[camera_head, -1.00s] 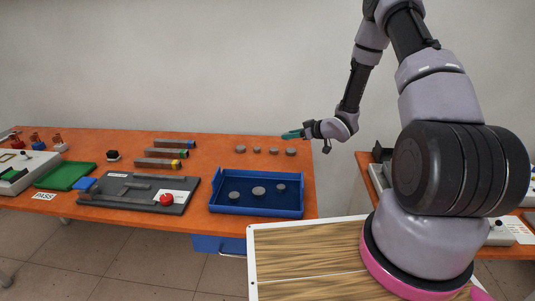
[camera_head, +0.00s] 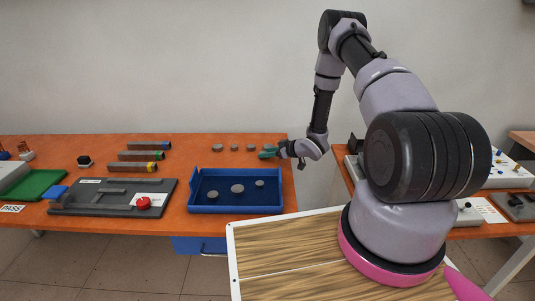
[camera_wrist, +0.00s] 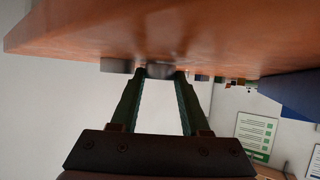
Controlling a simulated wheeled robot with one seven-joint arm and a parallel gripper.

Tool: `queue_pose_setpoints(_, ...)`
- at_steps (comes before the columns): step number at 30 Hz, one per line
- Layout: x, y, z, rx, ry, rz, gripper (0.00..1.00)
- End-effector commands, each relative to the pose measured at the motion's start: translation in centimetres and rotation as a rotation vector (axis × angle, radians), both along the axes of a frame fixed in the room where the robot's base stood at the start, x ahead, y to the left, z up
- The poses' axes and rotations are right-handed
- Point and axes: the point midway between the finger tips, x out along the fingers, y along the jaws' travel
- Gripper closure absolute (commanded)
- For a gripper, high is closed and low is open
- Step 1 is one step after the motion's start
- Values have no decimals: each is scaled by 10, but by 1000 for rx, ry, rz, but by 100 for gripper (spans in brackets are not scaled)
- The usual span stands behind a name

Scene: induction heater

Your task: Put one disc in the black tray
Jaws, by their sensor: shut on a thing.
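My gripper (camera_head: 268,152) has green fingers and is low over the back right of the orange table. In the wrist view my gripper (camera_wrist: 160,74) has its fingertips at a grey disc (camera_wrist: 160,69) and is shut on it. Another disc (camera_wrist: 115,65) is beside it. In the head view, grey discs stand in a row left of the gripper, such as one disc (camera_head: 217,147) and another disc (camera_head: 250,147). I cannot make out a black tray for certain; a dark item (camera_head: 355,144) on the right table is partly hidden by my arm.
A blue tray (camera_head: 240,209) in front of the row holds three grey discs, one in its middle (camera_head: 237,188). A dark grey board (camera_head: 115,200) with a red button (camera_head: 143,203) lies to its left.

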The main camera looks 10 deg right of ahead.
Motion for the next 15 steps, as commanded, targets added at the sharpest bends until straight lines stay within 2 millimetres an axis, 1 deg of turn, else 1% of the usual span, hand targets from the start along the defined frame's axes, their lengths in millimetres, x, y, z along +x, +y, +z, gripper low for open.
queue_pose_setpoints(4, 0, 0, -3, 1, 1, 0, 100)
queue_pose_setpoints(5, 0, 0, -4, 1, 1, 0, 51)
queue_pose_setpoints(6, 0, 0, -3, 1, 1, 0, 42)
queue_pose_setpoints(15, 0, 0, -2, 0, 0, 0, 42)
